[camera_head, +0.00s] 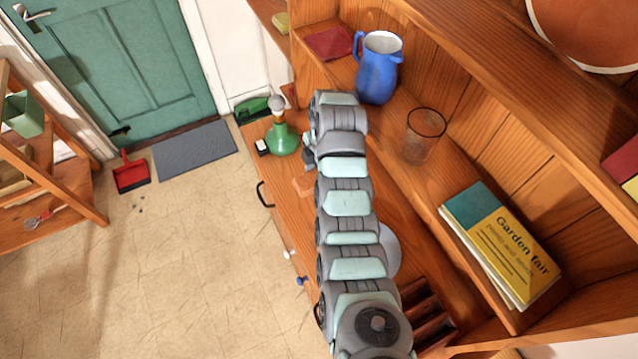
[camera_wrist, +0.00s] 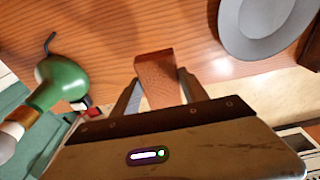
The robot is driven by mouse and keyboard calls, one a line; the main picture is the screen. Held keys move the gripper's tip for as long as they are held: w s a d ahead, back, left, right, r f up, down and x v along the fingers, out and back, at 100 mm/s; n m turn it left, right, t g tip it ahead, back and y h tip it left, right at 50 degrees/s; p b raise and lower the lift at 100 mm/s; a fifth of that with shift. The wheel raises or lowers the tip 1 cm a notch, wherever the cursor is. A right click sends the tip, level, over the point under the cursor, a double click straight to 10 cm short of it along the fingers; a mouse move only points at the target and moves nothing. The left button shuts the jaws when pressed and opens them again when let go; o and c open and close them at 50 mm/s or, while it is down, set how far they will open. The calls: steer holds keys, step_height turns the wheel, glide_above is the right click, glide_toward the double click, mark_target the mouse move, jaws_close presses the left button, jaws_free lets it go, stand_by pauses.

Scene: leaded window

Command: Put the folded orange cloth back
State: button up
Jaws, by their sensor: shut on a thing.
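The folded orange cloth (camera_wrist: 158,78) is a small orange-brown block between the two fingers of my gripper (camera_wrist: 158,86) in the wrist view. The fingers are shut on it from both sides. In the head view a bit of the cloth (camera_head: 303,186) shows at the left of my arm, over the wooden counter. My arm hides most of the gripper there. I cannot tell whether the cloth touches the counter.
A green flask (camera_head: 284,140) with a pale top stands on the counter close by. A grey plate (camera_wrist: 268,22) lies on the other side. A blue jug (camera_head: 378,72), a clear glass (camera_head: 423,136), a dark red flat square (camera_head: 330,42) and books (camera_head: 500,245) occupy the shelf.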

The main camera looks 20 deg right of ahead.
glide_above(314, 200)
steer(key=f, duration=0.4)
steer(key=shift+s+d+f+p, duration=0.1)
steer(key=shift+d+f+p, duration=0.1)
steer(key=shift+f+p, duration=0.1)
steer(key=shift+d+f, duration=0.1)
steer(key=shift+f, duration=2.25)
steer(key=shift+f+b, duration=0.2)
steer(key=shift+b, duration=0.15)
steer(key=o, duration=1.6)
steer(key=shift+r, duration=0.15)
